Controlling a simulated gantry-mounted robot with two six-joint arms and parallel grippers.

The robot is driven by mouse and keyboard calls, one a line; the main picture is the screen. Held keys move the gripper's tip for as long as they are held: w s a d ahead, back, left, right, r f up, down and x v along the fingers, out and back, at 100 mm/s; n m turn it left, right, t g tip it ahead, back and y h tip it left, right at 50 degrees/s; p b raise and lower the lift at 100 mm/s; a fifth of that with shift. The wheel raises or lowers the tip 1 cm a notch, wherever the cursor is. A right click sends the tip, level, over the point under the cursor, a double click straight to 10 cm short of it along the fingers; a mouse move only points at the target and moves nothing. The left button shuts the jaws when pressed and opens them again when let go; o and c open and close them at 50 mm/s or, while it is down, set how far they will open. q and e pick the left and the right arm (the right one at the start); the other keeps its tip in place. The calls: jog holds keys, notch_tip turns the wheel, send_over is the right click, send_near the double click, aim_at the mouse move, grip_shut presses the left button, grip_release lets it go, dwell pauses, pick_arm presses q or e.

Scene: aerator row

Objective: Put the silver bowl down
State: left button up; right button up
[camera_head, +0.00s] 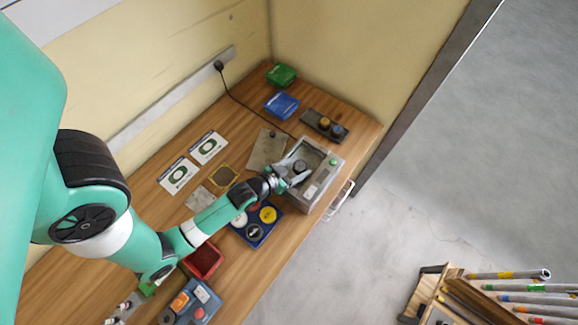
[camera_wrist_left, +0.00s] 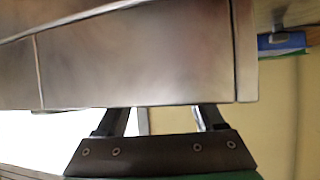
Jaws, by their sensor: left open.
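My left gripper (camera_head: 291,173) is at the left side of a grey metal box-shaped device (camera_head: 322,172) on the wooden bench. A small dark round thing (camera_head: 300,167) shows right by its fingertips; I cannot tell whether it is a bowl or part of the device. In the left wrist view the open fingers (camera_wrist_left: 160,120) show below a large brownish-silver metal surface (camera_wrist_left: 140,55), which hides their tips. I see nothing held between them. I cannot make out a silver bowl for certain. My right gripper is not in view.
A blue tray (camera_head: 238,229) with round coloured pieces and a red bin (camera_head: 204,262) lie under my left arm. A black holder (camera_head: 325,126), a blue box (camera_head: 282,105) and a green box (camera_head: 281,75) stand farther back. The bench's right edge runs close to the device.

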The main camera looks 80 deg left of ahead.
pick_arm(q)
jog(key=p+v, duration=0.1)
jog(key=v, duration=1)
jog(key=shift+s+r, duration=0.2)
jog(key=shift+s, duration=0.1)
jog(key=shift+d, duration=0.15)
jog(key=w+d+r+m+t, duration=0.1)
jog(key=w+r+t, duration=0.2)
jog(key=w+r, duration=0.65)
jog(key=w+d+r+m+t+h, duration=0.1)
jog(key=w+r+t, duration=0.35)
jog(key=r, duration=0.75)
jog(key=w+d+r+m+t, duration=0.1)
jog(key=w+r+t, duration=0.1)
jog(key=w+r, duration=0.75)
jog(key=s+d+r+m+t+h, duration=0.1)
jog(key=s+d+r+t+h, duration=0.1)
jog(key=r, duration=0.8)
jog(key=s+d+r+m+t+h, duration=0.1)
jog(key=d+r, duration=0.4)
jog(key=r, duration=0.6)
jog(key=s+d+r+m+t+h, duration=0.1)
jog(key=s+d+r+t+h, duration=0.2)
jog(key=r, duration=0.8)
jog(key=shift+d+m+t+h, duration=0.3)
jog(key=shift+d+t+h, duration=0.2)
jog(key=shift+t, duration=0.05)
